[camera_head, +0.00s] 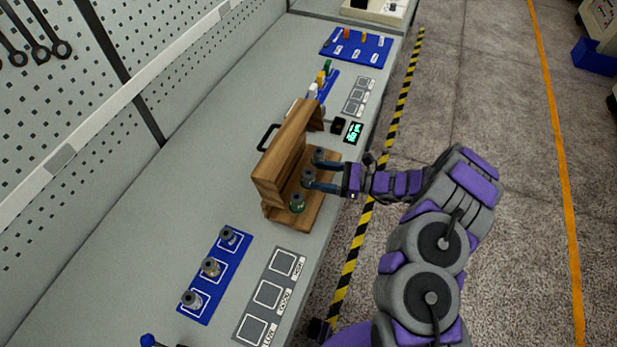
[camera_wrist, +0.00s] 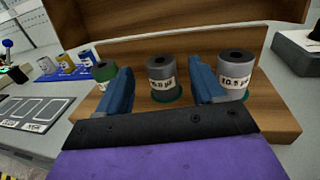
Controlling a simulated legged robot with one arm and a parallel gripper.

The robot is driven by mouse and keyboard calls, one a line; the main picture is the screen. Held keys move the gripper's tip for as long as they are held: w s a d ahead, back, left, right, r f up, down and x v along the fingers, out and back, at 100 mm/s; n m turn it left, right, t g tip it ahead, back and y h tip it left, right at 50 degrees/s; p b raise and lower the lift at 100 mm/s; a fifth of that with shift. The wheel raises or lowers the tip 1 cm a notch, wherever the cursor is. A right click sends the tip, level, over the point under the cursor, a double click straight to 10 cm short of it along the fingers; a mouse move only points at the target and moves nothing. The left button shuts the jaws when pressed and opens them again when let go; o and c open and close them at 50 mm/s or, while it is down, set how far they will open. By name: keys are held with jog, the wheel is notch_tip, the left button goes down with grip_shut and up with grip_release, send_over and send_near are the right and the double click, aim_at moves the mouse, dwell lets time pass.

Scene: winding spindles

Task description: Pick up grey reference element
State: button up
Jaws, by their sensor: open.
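A wooden stand (camera_head: 268,178) on the bench holds three upright cylindrical elements in a row. The middle one is a grey element (camera_head: 308,177), also in the wrist view (camera_wrist: 161,76), with a white label and a green rim at its base. A second grey element (camera_wrist: 236,76) with a white label stands to its right in the wrist view. A green-topped element (camera_wrist: 105,72) stands at the left. My gripper (camera_head: 325,176) is open. Its blue fingers reach over the stand on either side of the middle grey element, with gaps visible in the wrist view.
The stand's wooden back wall (camera_wrist: 190,40) rises behind the elements. A blue mat (camera_head: 236,247) with several elements and a grey marked panel (camera_head: 258,312) lie nearer on the bench. A small green-lit display (camera_head: 353,132) stands beyond the stand. The pegboard wall borders the bench.

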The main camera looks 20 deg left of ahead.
aim_at(309, 173)
jog(key=a, duration=0.4)
jog(key=shift+s+a+b, duration=0.15)
jog(key=shift+a+b, duration=0.1)
jog(key=shift+b, duration=0.1)
jog(key=shift+d, duration=0.1)
jog(key=c, duration=1)
